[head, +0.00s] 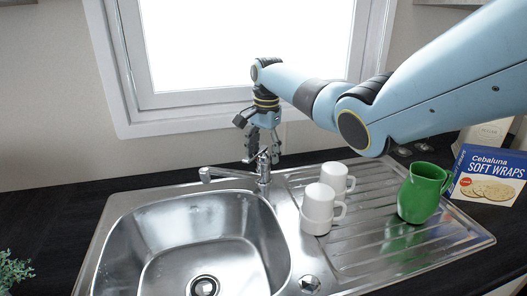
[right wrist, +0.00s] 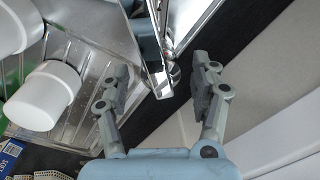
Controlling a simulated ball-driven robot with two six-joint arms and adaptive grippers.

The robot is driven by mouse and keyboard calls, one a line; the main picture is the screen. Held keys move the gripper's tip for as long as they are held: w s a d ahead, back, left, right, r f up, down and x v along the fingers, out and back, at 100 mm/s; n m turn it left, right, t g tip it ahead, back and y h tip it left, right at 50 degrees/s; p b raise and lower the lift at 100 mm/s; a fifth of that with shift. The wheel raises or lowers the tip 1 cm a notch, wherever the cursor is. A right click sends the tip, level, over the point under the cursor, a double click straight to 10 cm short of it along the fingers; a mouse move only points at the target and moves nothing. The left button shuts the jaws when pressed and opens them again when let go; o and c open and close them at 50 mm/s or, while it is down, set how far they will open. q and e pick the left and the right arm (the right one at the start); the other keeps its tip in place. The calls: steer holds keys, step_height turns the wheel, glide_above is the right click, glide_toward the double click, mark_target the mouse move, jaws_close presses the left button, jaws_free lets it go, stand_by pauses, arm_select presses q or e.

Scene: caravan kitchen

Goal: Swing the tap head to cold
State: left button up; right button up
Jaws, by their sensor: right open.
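The chrome tap (head: 263,172) stands at the back edge of the steel sink, its spout (head: 222,173) pointing left over the basin. My right gripper (head: 263,158) is above the tap, pointing down, with its fingers apart around the tap's top. In the right wrist view, the open fingers (right wrist: 160,82) show with the shiny tap head (right wrist: 161,84) between them; I see a gap to each finger. Whether either finger touches it cannot be told. The head's exact turn is partly hidden by the fingers in the head view. My left gripper is not in view.
A soft wraps box (head: 489,178) is at the right. The basin (head: 190,235) is empty. The window frame (head: 200,122) rises behind the gripper.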

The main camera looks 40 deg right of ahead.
steer(key=shift+f, duration=0.15)
jaws_close()
stand_by(0.4)
